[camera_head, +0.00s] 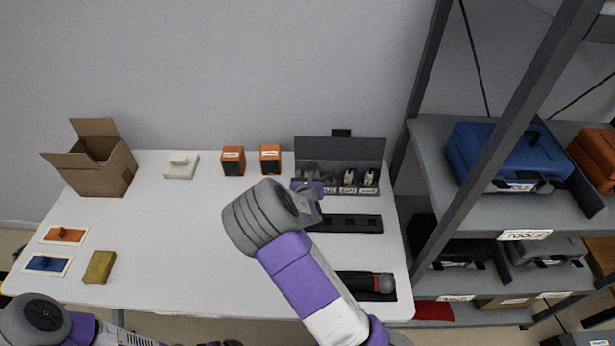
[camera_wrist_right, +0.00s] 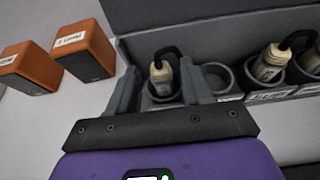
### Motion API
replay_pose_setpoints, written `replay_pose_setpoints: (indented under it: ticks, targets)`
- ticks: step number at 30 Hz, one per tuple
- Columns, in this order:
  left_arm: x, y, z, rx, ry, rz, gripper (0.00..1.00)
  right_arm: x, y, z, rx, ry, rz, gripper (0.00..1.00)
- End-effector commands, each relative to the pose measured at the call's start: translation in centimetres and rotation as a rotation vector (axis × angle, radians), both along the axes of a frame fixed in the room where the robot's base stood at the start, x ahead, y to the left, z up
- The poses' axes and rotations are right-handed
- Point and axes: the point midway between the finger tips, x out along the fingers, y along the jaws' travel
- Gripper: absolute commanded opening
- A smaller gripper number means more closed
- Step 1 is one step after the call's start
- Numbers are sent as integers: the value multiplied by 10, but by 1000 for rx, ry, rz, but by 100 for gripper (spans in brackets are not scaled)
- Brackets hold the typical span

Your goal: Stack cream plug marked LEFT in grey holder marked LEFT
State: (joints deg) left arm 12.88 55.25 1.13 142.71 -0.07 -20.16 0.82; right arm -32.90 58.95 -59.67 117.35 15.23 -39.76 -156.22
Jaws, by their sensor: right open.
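The grey holder (camera_head: 375,152) stands at the back right of the table and has a row of round cups. My right gripper (camera_wrist_right: 158,88) is open at its front, with its fingers on either side of a cream plug (camera_wrist_right: 161,80) that sits in a cup. I cannot tell whether the fingers touch it. An empty cup (camera_wrist_right: 216,80) is just right of it. Another cream plug (camera_wrist_right: 268,64) sits further right. The labels are too small or cut off to read LEFT. My right gripper (camera_head: 309,196) partly hides the holder's left end in the head view. My left gripper is out of view.
Two orange speakers (camera_head: 233,161) (camera_wrist_right: 85,50) stand left of the holder. A black tray (camera_head: 345,223) lies in front of it, and a dark tool (camera_head: 365,283) lies nearer. A cardboard box (camera_head: 95,170) stands far left. Shelves stand right. The table's middle is clear.

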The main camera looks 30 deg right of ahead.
Motion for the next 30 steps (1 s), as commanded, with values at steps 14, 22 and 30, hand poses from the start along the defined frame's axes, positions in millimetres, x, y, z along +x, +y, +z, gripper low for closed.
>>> replay_pose_setpoints:
  ticks: [14, 22, 30]
  targets:
    - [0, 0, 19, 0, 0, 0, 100, -38, 25, 27, -1, 4, 3, 50]
    - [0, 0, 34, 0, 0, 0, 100, -80, 50, 47, -1, 3, 3, 50]
    - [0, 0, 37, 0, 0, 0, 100, -95, 58, 53, 0, 0, -1, 50]
